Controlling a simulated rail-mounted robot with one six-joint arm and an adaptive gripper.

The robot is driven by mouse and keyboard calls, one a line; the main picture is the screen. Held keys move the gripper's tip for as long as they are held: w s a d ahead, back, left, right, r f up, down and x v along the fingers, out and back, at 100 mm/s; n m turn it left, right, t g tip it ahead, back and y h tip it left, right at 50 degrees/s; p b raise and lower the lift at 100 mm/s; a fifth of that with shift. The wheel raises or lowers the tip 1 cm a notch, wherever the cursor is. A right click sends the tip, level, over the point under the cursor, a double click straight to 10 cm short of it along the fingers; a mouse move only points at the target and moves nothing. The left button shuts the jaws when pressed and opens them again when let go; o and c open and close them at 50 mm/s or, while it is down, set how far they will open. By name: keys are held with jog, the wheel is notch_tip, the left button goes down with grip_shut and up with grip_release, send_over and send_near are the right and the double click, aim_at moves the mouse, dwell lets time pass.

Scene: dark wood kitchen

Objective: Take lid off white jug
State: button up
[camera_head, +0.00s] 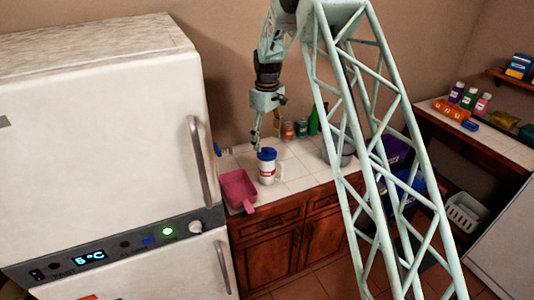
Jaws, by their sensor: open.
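The white jug (267,173) stands upright on the white tiled counter. It has red marking on its side and a handle on its right. A blue lid (267,154) sits on its top. My gripper (255,146) hangs from my arm, pointing down, just left of and apparently behind the lid. It is open and holds nothing that I can see. Its fingers are small in this view, and I cannot tell whether they touch the jug.
A pink scoop-like container (239,190) lies left of the jug, by the fridge (110,140). Jars (289,131) and a green bottle (313,121) stand behind, along the wall. A grey pot (338,150) is to the right. Tiled counter (298,175) is clear right of the jug.

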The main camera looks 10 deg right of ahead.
aim_at(267, 149)
jog(key=shift+f, duration=0.15)
jog(key=shift+f+p, duration=0.6)
jog(key=shift+f, duration=1.85)
jog(key=shift+c, duration=0.5)
jog(key=c, duration=0.7)
